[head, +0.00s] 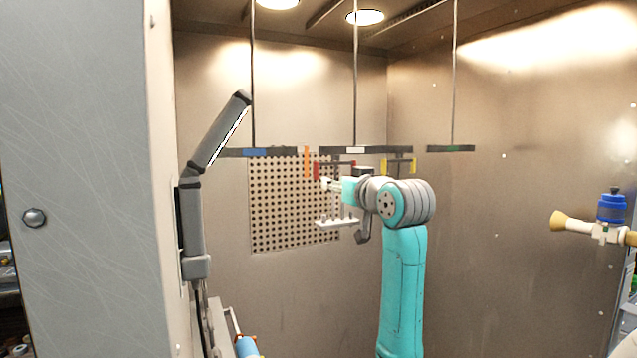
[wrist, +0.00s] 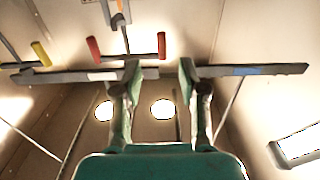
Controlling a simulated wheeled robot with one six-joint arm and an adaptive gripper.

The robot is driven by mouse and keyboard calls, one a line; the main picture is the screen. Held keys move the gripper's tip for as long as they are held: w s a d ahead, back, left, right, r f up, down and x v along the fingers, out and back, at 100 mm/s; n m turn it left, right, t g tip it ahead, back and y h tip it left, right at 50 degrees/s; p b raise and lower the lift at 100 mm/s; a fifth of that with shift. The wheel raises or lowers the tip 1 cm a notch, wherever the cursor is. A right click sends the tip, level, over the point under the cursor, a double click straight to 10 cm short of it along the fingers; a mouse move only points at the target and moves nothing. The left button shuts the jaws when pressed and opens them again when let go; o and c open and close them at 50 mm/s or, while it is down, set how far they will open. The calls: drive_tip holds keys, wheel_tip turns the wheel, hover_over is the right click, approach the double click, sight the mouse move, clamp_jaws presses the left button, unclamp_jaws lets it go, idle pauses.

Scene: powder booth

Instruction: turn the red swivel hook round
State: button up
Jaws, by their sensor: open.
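The red swivel hook (head: 317,170) hangs under the middle overhead bar. It is a dark crosspiece with a red end on each side. In the wrist view the hook (wrist: 127,57) lies across the upper middle, its right red end (wrist: 161,45) just beyond the space between my fingertips. My gripper (head: 325,184) is at the hook's height in the head view and partly overlaps it. In the wrist view my gripper (wrist: 160,72) has its two fingers apart with nothing between them. I cannot tell whether a finger touches the hook.
A pale bar with short uprights (head: 337,222) shows below my gripper; its attachment is hidden. A yellow hook (head: 384,167) hangs to the right, an orange strip (head: 307,163) to the left. A perforated panel (head: 285,215) is behind. A jointed lamp (head: 220,135) stands left.

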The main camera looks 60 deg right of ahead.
sight(317, 174)
drive_tip(key=x, duration=0.7)
drive_tip(key=r+x, duration=0.1)
drive_tip(key=x, duration=0.3)
drive_tip(key=shift+w, duration=0.3)
drive_tip(key=c, duration=0.7)
